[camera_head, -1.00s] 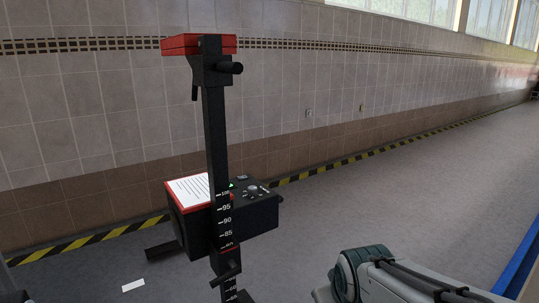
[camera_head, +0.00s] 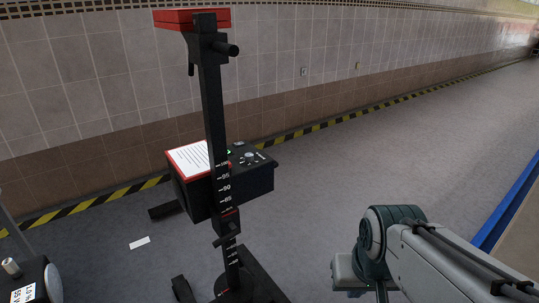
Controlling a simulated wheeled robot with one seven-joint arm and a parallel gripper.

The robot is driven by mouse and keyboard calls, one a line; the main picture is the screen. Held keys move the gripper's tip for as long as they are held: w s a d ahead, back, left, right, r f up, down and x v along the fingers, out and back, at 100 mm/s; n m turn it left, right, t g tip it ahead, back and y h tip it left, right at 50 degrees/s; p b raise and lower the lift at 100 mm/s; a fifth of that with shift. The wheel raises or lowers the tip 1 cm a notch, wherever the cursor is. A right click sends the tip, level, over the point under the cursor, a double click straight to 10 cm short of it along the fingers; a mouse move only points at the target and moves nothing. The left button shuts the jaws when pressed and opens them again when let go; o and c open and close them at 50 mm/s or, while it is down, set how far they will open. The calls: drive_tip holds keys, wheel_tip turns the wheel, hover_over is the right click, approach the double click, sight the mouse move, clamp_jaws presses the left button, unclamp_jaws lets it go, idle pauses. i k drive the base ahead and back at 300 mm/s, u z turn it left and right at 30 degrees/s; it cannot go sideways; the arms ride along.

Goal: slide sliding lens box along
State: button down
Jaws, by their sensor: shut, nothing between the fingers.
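The sliding lens box (camera_head: 245,185) is a black box with a white printed sheet on its top and a small knob panel at its right. It sits on an upright black post (camera_head: 214,110) with a white number scale, left of the middle. The post hides part of the box. My arm shows at the lower right, apart from the box with floor between them. My gripper is not in view.
A red-topped head with a dark side handle (camera_head: 225,48) caps the post. Dark base legs (camera_head: 255,275) spread at the floor. Another black device (camera_head: 35,280) stands at the lower left. A tiled wall is behind. The grey floor at right is clear.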

sight(249, 181)
drive_tip(key=z, duration=0.85)
drive_tip(key=k, duration=1.05)
drive_tip(key=z, duration=0.8)
drive_tip(key=i, duration=1.9)
drive_tip(key=u, duration=0.7)
drive_tip(key=i, duration=1.6)
drive_tip(key=u, duration=1.45)
drive_tip(key=i, duration=0.75)
drive_tip(key=u, duration=1.3)
drive_tip(key=i, duration=0.45)
drive_tip(key=z, duration=0.6)
